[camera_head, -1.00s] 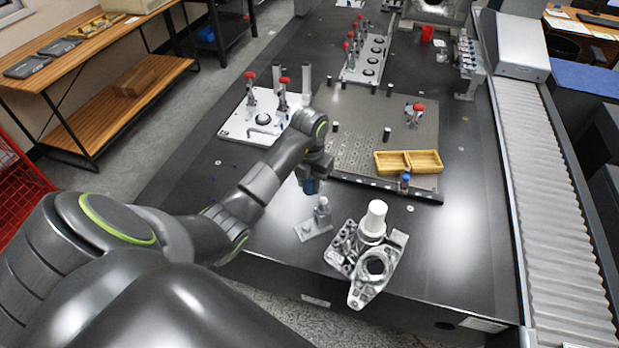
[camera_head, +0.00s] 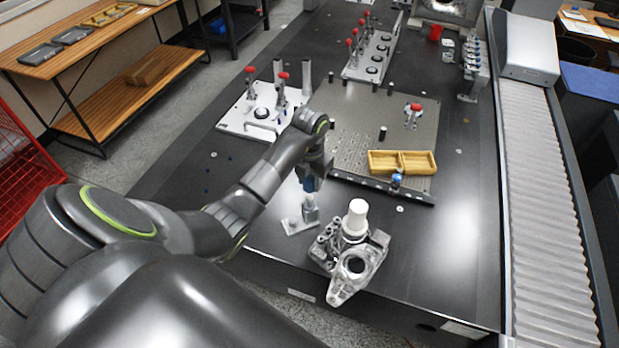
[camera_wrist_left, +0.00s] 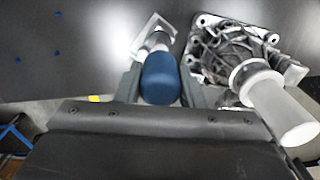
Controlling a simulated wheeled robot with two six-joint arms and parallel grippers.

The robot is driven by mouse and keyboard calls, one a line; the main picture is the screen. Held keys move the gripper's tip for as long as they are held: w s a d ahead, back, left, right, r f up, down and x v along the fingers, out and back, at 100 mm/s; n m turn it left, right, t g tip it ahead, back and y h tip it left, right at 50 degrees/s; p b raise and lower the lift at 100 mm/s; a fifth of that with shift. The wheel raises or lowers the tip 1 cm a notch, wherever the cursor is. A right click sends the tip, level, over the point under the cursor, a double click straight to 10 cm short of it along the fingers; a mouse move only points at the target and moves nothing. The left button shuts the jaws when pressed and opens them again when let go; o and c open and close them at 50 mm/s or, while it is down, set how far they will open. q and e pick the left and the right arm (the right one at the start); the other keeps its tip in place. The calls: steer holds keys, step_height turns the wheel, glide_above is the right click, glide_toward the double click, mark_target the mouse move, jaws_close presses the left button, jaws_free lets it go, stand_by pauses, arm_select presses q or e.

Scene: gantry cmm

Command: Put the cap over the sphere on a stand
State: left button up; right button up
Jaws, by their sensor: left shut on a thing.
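My left gripper (camera_head: 316,182) is shut on a blue cap (camera_head: 309,184). In the left wrist view the cap (camera_wrist_left: 160,79) sits between the two fingers. The small metal stand (camera_head: 309,214) is directly below the cap, on a flat light base plate near the table's front edge. The sphere at its top is mostly hidden by the cap and gripper. The stand (camera_wrist_left: 157,38) also shows just beyond the cap in the left wrist view. I cannot tell whether cap and sphere touch. My right gripper is out of view.
A metal casting (camera_head: 350,265) with a white cylinder (camera_head: 356,217) on it stands close to the right of the stand. A yellow divided tray (camera_head: 402,162) lies on the perforated plate behind. The dark table is clear left of the stand.

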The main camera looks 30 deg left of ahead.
mark_target(310, 195)
arm_select(q)
steer(key=shift+f+b, duration=1.35)
steer(key=shift+f, duration=0.5)
steer(key=shift+f+b, duration=1.55)
steer(key=shift+f, duration=0.35)
steer(key=shift+f, duration=0.25)
steer(key=o, duration=1)
